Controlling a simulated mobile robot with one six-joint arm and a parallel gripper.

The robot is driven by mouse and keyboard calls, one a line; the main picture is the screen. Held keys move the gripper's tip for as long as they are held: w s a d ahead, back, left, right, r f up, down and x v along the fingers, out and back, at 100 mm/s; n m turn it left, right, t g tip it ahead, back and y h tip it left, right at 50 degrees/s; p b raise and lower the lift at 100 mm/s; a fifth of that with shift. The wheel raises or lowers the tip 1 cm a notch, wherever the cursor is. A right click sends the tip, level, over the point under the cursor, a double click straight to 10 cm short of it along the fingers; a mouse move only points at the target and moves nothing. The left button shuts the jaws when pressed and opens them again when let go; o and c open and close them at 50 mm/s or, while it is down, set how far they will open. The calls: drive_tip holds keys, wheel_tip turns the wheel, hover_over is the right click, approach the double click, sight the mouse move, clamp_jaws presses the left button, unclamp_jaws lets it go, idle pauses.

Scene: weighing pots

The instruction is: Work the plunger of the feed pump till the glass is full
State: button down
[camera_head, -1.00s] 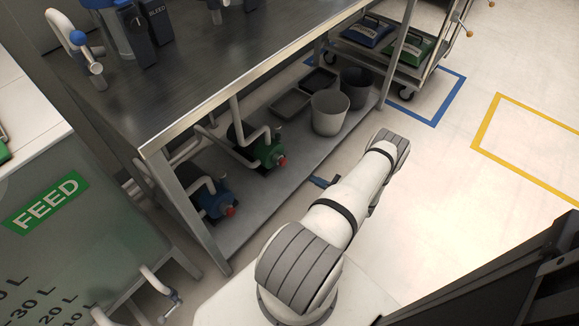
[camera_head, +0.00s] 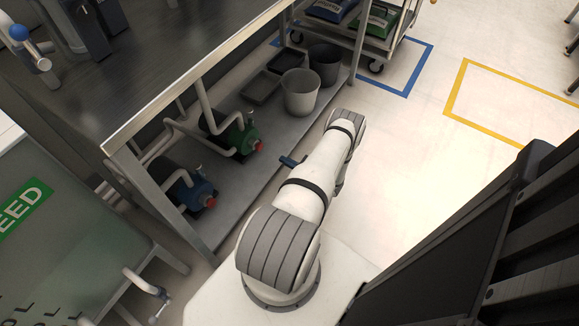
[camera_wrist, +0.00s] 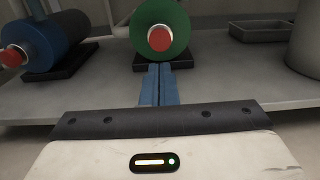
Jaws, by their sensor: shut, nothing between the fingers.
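The green pump (camera_head: 232,138) lies on the lower shelf under the bench, with a red round knob (camera_head: 259,145) at its front end. A green FEED sign is on the tank (camera_head: 95,240) at the left. My gripper (camera_head: 291,161) is shut and empty, in front of the green pump. In the wrist view its blue fingers (camera_wrist: 159,80) are together, their tips just below the red knob (camera_wrist: 160,38). I cannot tell whether they touch it. The glass and its level cannot be made out.
A blue pump (camera_head: 190,192) with its own red knob (camera_head: 211,203) lies to the left on the shelf. A pale bucket (camera_head: 300,95), a dark bucket (camera_head: 325,66) and dark trays (camera_head: 261,88) stand behind. The shelf edge is close below my fingers.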

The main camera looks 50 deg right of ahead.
sight(261, 148)
drive_tip(key=w, duration=0.3)
drive_tip(key=w+b, duration=0.1)
drive_tip(key=w, duration=0.2)
drive_tip(key=w+b, duration=0.1)
drive_tip(key=w, duration=0.2)
drive_tip(key=shift+a, duration=0.4)
drive_tip(key=shift+w+f+b, duration=0.15)
drive_tip(key=shift+w+b, duration=0.4)
drive_tip(key=shift+w, duration=0.1)
drive_tip(key=shift+w+a, duration=0.1)
drive_tip(key=shift+w, duration=0.25)
drive_tip(key=shift+r, duration=0.2)
